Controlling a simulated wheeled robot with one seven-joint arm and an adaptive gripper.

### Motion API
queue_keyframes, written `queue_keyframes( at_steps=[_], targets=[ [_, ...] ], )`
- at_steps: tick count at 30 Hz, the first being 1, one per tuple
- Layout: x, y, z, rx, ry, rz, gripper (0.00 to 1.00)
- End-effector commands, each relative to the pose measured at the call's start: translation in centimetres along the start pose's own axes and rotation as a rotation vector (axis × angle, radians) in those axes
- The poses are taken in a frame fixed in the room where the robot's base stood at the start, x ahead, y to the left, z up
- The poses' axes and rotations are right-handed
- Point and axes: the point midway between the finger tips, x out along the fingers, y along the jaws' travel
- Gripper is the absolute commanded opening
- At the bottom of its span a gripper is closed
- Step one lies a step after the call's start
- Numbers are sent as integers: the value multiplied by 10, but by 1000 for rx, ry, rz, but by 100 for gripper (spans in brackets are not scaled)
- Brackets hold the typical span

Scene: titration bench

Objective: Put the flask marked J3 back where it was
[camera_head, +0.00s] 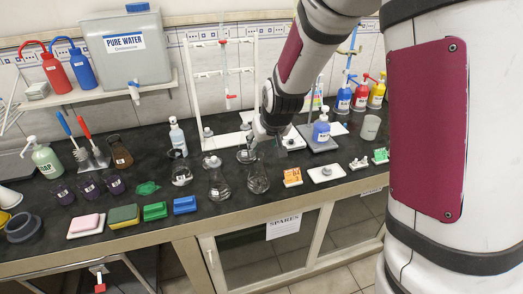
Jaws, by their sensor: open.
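Several clear glass flasks stand near the middle of the dark bench. One flask (218,185) is at the front, another flask (258,182) is just right of it, a smaller vessel (181,174) is to the left, and one more (245,156) is partly hidden behind. No J3 mark is readable on any of them. My gripper (270,142) is open and points down just above and behind the right front flask. I cannot tell whether it touches the flask's neck. My arm hides part of the bench behind it.
A white burette stand (198,98) rises behind the flasks. Green and blue blocks (184,205) lie near the front edge at left.

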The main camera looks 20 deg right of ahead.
Motion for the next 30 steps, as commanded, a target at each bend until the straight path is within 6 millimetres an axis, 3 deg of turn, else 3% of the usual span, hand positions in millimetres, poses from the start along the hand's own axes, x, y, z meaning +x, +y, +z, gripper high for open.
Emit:
queue_keyframes(
  at_steps=[8,11,16,20,24,30],
  targets=[
    [-25,0,0,0,1,-1,50],
    [-50,-1,1,1,3,-4,50],
    [-119,-3,14,3,1,-13,50],
    [-171,-4,35,6,-7,-16,50],
    [-221,-5,66,6,-15,-15,50],
    [-277,-5,118,12,-28,-8,50]
  ],
)
